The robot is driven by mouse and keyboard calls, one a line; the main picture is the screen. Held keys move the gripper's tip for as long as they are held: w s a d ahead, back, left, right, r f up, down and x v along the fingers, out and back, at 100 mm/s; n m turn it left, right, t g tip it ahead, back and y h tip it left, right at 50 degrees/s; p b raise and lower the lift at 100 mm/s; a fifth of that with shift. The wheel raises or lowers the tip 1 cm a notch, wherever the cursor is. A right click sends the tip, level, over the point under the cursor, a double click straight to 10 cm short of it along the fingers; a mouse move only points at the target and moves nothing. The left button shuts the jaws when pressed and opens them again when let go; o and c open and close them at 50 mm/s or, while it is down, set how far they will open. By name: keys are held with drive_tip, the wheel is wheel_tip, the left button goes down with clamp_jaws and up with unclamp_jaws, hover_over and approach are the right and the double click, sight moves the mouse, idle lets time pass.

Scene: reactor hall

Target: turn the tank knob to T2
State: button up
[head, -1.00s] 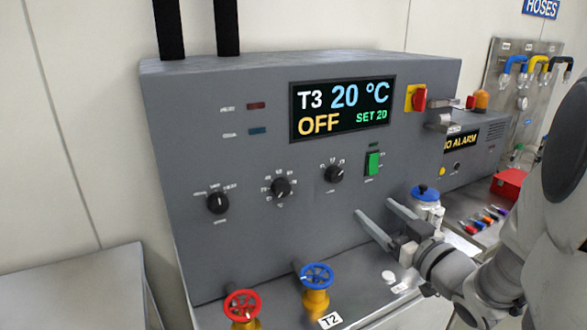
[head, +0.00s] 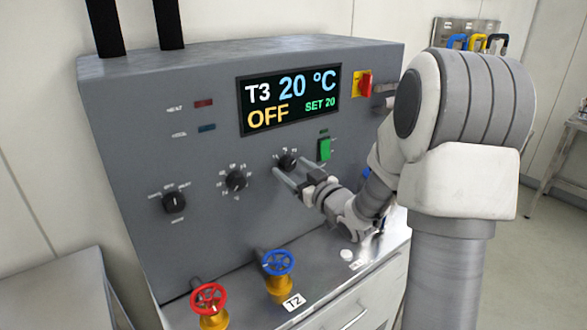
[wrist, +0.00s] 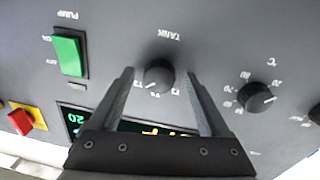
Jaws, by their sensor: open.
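The tank knob (head: 287,162) is a small black dial on the grey panel, below the display. In the wrist view the knob (wrist: 159,77), labelled TANK, appears upside down, its pale pointer line towards the lower left. My gripper (head: 289,167) is open at the knob. In the wrist view my gripper's fingers (wrist: 160,75) lie one on each side of the knob, with gaps; I cannot tell whether the tips reach its depth. The display (head: 289,100) reads T3, 20 °C, OFF, SET 20.
Left of the tank knob is a temperature knob (head: 236,181), then another dial (head: 174,201). The green pump switch (head: 324,149) is close on the right, with a red switch (head: 365,83) above. Red (head: 209,298) and blue (head: 278,263) valve wheels stand below.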

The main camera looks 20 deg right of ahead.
drive_tip(key=shift+c, duration=0.2)
clamp_jaws()
drive_tip(key=shift+f+b, duration=0.1)
drive_tip(key=shift+b, duration=0.4)
drive_tip(key=shift+f+n+b, duration=0.2)
drive_tip(key=shift+n+b, duration=0.4)
drive_tip(key=shift+b, duration=0.4)
drive_tip(key=n+b, duration=0.3)
drive_tip(key=b, duration=0.3)
drive_tip(key=shift+d+f, duration=0.1)
drive_tip(key=n+b, duration=0.3)
drive_tip(key=b, duration=0.2)
drive_tip(key=shift+t, duration=0.3)
drive_tip(key=n+b, duration=0.2)
drive_tip(key=b, duration=0.1)
drive_tip(key=shift+d+r+n, duration=0.1)
drive_tip(key=shift+r+n, duration=0.2)
drive_tip(key=shift+n, duration=0.1)
drive_tip(key=shift+r, duration=0.1)
